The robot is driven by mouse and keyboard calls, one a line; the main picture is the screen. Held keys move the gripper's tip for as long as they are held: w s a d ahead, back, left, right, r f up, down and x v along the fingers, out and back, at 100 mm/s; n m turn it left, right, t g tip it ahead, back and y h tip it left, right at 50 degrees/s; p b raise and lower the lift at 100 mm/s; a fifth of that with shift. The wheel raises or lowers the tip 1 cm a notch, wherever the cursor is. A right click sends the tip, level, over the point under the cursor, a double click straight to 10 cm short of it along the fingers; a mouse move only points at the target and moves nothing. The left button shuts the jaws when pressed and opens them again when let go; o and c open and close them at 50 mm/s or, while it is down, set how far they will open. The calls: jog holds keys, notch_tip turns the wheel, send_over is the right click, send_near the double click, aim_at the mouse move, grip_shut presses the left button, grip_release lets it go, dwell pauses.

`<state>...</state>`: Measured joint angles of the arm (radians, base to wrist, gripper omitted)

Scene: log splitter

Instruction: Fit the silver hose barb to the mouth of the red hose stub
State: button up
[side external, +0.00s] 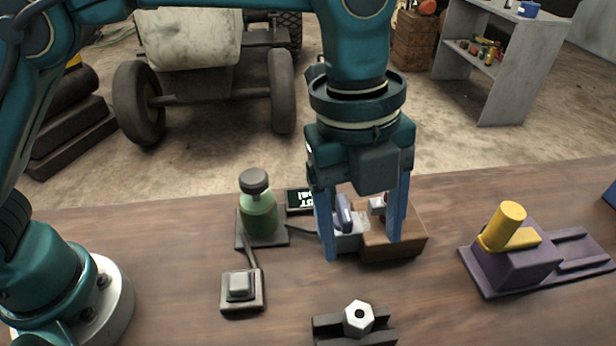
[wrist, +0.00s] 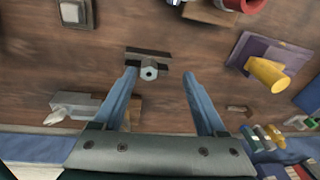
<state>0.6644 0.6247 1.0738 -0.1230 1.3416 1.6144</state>
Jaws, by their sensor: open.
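A silver hex-ended fitting with a dark hole, which looks like the hose barb (side external: 358,318), sits in a dark block holder (side external: 378,334) at the table's front. It also shows in the wrist view (wrist: 149,72), beside the left fingertip. A small red part, probably the hose stub (side external: 386,197), shows at a brown block (side external: 412,246), mostly hidden behind my finger. A red piece with a pale mouth shows at the wrist view's top edge (wrist: 250,5). My gripper (side external: 363,246) is open and empty, fingers pointing down, above the table between the camera and the brown block.
A green bottle (side external: 259,214) and a grey button box (side external: 240,288) stand to the left. A purple fixture (side external: 512,266) with a yellow cylinder (side external: 503,226) stands to the right. A small dark display (side external: 299,199) is behind. Bare table lies between the holder and the purple fixture.

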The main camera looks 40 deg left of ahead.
aim_at(359, 314)
jog(key=shift+m+g+y, duration=0.4)
jog(key=shift+m+g, duration=0.1)
jog(key=shift+m, duration=0.1)
jog(key=s+d+f, duration=0.2)
jog(key=f, duration=0.1)
jog(key=s+d+f, duration=0.1)
jog(key=f, duration=0.1)
jog(key=shift+s+f, duration=0.15)
jog(key=shift+f, duration=0.05)
jog(key=shift+s+d+f, duration=0.1)
jog(key=shift+s+f, duration=0.05)
jog(key=shift+f, duration=2.05)
grip_shut()
